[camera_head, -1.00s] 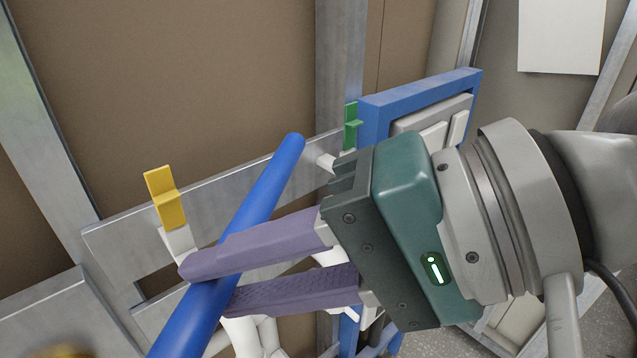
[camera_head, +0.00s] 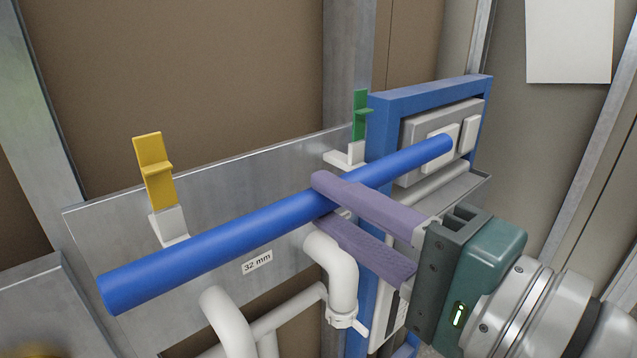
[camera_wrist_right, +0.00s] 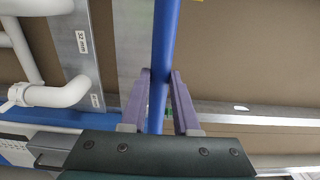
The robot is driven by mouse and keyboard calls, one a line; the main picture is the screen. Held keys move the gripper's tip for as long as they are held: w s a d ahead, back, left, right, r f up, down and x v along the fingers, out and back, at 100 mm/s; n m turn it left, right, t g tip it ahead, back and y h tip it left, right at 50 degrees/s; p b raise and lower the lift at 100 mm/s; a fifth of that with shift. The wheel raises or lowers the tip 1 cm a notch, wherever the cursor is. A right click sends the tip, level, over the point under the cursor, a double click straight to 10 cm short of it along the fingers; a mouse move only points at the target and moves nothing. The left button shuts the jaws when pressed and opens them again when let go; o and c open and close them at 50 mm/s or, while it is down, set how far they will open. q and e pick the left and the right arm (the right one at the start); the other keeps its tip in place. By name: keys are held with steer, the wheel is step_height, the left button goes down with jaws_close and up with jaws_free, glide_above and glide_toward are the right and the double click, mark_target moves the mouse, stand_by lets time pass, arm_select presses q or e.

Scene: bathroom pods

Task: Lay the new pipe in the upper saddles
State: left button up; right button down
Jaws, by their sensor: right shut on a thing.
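The blue pipe (camera_head: 230,236) lies across the head view, rising slightly toward the right. My right gripper (camera_head: 318,200) is shut on it, with purple fingers around it right of its middle. The pipe also shows between the fingers in the right wrist view (camera_wrist_right: 165,60). The left upper saddle, white with a raised yellow clip (camera_head: 155,170), stands on the metal plate behind the pipe. The right upper saddle (camera_head: 346,156), white with a raised green clip (camera_head: 360,115), is behind and above the pipe. The pipe appears in front of both, apart from them. My left gripper is not in view.
The grey metal plate (camera_head: 100,235) bears a "32 mm" label (camera_head: 257,263). White bent pipes (camera_head: 335,265) sit below the blue pipe. A blue frame (camera_head: 430,92) with a grey and white panel stands at right, behind the pipe's right end.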

steer(key=w+a+f+b, duration=0.1)
steer(key=w, duration=0.1)
steer(key=w+a+b, duration=0.1)
steer(key=w+a+f+b, duration=0.1)
steer(key=w+a, duration=0.1)
steer(key=shift+w+a+f, duration=0.1)
steer(key=shift+w+f, duration=0.2)
steer(key=shift+w, duration=0.05)
stand_by(0.6)
steer(key=c, duration=0.8)
jaws_free()
steer(key=shift+o, duration=1.1)
steer(key=shift+s, duration=0.1)
